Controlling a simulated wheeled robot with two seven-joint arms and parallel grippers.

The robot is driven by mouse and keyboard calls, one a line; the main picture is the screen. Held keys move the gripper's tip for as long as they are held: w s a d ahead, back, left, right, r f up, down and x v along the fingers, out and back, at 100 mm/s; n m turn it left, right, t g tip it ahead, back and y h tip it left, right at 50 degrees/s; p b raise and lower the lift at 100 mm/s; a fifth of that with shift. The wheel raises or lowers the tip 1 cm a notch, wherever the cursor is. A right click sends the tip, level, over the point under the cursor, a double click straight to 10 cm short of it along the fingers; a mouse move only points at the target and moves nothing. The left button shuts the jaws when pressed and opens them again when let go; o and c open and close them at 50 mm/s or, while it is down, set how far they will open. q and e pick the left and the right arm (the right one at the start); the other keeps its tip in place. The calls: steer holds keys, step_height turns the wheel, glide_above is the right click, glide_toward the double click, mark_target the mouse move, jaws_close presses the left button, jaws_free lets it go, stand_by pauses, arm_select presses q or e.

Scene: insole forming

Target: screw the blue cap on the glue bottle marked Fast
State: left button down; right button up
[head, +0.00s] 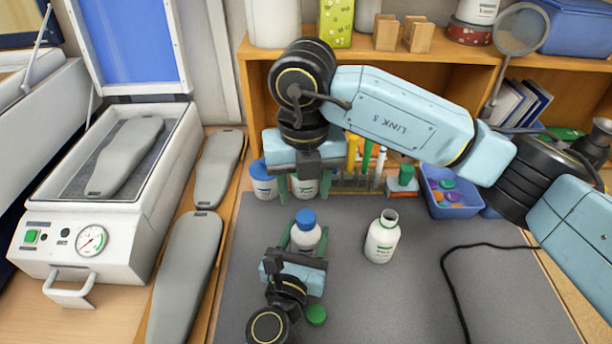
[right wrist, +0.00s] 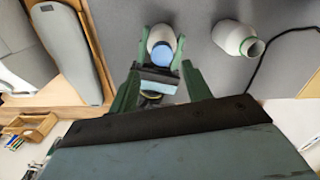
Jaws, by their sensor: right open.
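A white bottle (head: 304,240) stands on the grey mat with the blue cap (head: 306,218) on its top; both show in the right wrist view (right wrist: 161,50). I cannot tell how tightly the cap sits. My left gripper (head: 305,238) has its green fingers against both sides of this bottle. My right gripper (head: 304,188) is open and empty, above and behind the bottle; in the right wrist view its fingers are spread (right wrist: 160,80). A second white bottle (head: 381,240) with a green-marked label stands uncapped to the right. The labels are too small to read.
A green cap (head: 316,315) lies on the grey mat (head: 420,310) beside my left gripper. A blue-capped container (head: 263,180), a tube rack (head: 350,183) and a blue bin (head: 450,195) line the back. A black cable (head: 455,290) crosses the mat's right side.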

mark_target(306, 216)
steer(key=n, duration=0.4)
steer(key=shift+r, duration=0.15)
steer(key=n, duration=0.3)
steer(key=shift+r+n, duration=0.1)
steer(key=shift+n, duration=0.3)
steer(key=n, duration=0.3)
steer(key=shift+r+n, duration=0.1)
steer(key=shift+n, duration=0.3)
steer(key=n, duration=0.3)
steer(key=shift+r, duration=0.15)
steer(key=n, duration=0.4)
steer(key=shift+r, duration=0.1)
steer(key=n, duration=0.4)
steer(key=shift+d+r, duration=0.1)
steer(key=n, duration=0.7)
steer(key=shift+r, duration=0.2)
steer(key=shift+f, duration=0.1)
steer(key=shift+f, duration=3.95)
